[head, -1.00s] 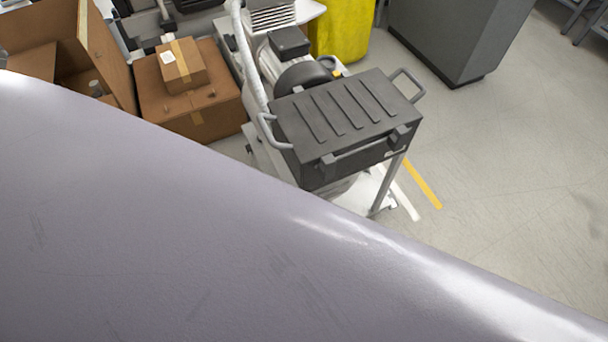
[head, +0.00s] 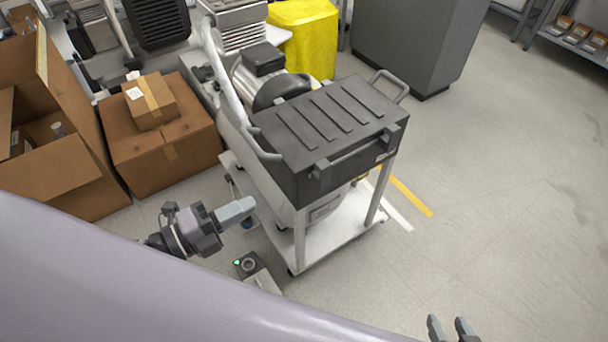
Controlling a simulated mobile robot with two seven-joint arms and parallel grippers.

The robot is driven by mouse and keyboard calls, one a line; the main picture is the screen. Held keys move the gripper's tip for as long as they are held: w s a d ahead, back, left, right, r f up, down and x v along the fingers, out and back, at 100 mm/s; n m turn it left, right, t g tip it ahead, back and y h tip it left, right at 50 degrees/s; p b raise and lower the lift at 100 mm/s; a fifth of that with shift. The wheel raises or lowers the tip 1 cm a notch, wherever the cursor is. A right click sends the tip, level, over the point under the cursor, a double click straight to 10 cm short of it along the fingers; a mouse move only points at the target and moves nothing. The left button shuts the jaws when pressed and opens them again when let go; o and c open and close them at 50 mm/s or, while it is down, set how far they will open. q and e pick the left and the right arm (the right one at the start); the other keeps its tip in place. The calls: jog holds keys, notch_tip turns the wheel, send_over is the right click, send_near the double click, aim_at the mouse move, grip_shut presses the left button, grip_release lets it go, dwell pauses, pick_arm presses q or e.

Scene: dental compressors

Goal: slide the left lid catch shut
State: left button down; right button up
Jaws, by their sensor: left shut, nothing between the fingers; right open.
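A dark grey case with a ribbed lid (head: 330,112) sits on top of a white wheeled cart. On its front face, the left lid catch (head: 320,170) is a small dark block at the left end of the front handle (head: 355,152). The right catch (head: 389,133) is at the other end. It is too small to tell whether either catch is slid shut. My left gripper (head: 240,211) is shut and empty, left of and below the case, apart from it. My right gripper (head: 451,328) is open and empty at the bottom edge, far from the case.
The white cart (head: 335,232) has a lower shelf and legs under the case. Cardboard boxes (head: 165,150) stand at the left. A small device with a green light (head: 246,266) is below my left gripper. A yellow bin (head: 303,35) and grey cabinet (head: 415,40) stand behind. Floor at right is clear.

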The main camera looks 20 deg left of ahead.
aim_at(318, 169)
pick_arm(q)
jog(key=x, duration=1.3)
jog(key=shift+w+d, duration=0.25)
jog(key=shift+w, duration=0.05)
jog(key=shift+w+d, duration=0.1)
jog(key=shift+x, duration=1.25)
